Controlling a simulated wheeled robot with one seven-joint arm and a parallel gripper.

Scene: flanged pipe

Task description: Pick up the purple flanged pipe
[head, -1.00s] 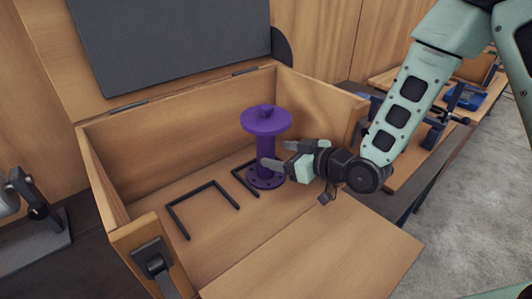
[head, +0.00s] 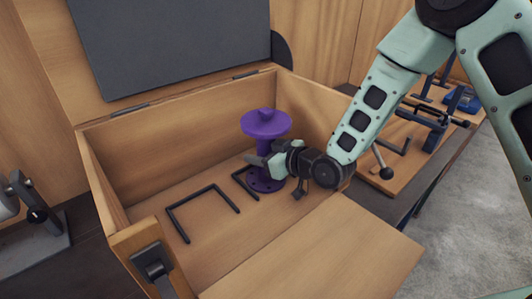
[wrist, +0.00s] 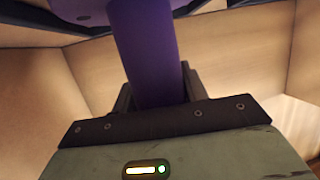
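The purple flanged pipe (head: 266,126) stands upright on the floor of the wooden box, with a wide flange at its top and another at its base. In the wrist view the pipe's shaft (wrist: 150,55) rises between the two dark fingers, and no clear gap shows on either side. The inner faces of the fingers are hidden, so I cannot tell whether they press on it.
The open wooden box (head: 105,175) has walls around the pipe and its front panel (head: 320,245) folded down. Black bars (head: 205,190) stand out from the box floor left of the pipe. A bench with tools (head: 435,130) is at the right.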

